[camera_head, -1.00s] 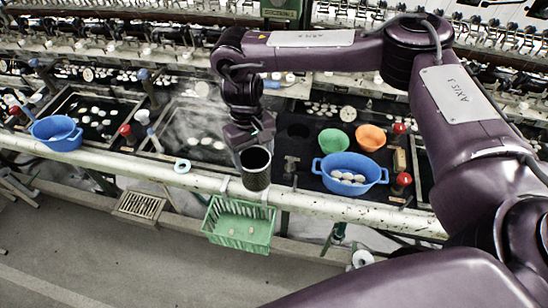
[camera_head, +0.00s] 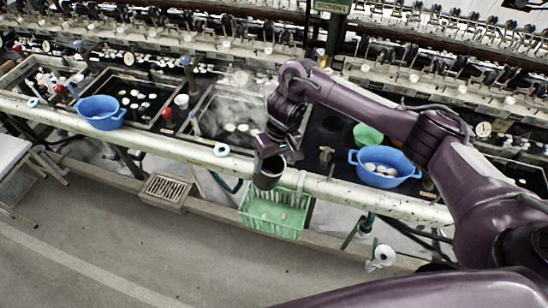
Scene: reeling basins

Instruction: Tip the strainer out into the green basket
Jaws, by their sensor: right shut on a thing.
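The strainer (camera_head: 267,178) is a dark, cup-shaped cylinder in the head view. My right gripper (camera_head: 271,151) is shut on it at its upper part. The strainer hangs in front of the pale rail and leans slightly. Its lower end overlaps the back of the green basket (camera_head: 272,229) in the picture; I cannot tell the gap between them. The strainer's contents are hidden. The green basket is slatted, sits below the rail, and has a few pale pieces inside. My left gripper is not in view.
A blue basin with white cocoons (camera_head: 365,165) stands right of my gripper, with a green bowl (camera_head: 368,135) behind it. Another blue basin (camera_head: 101,121) stands at left. The long pale rail (camera_head: 150,141) crosses in front of the bench. The floor before it is mostly clear.

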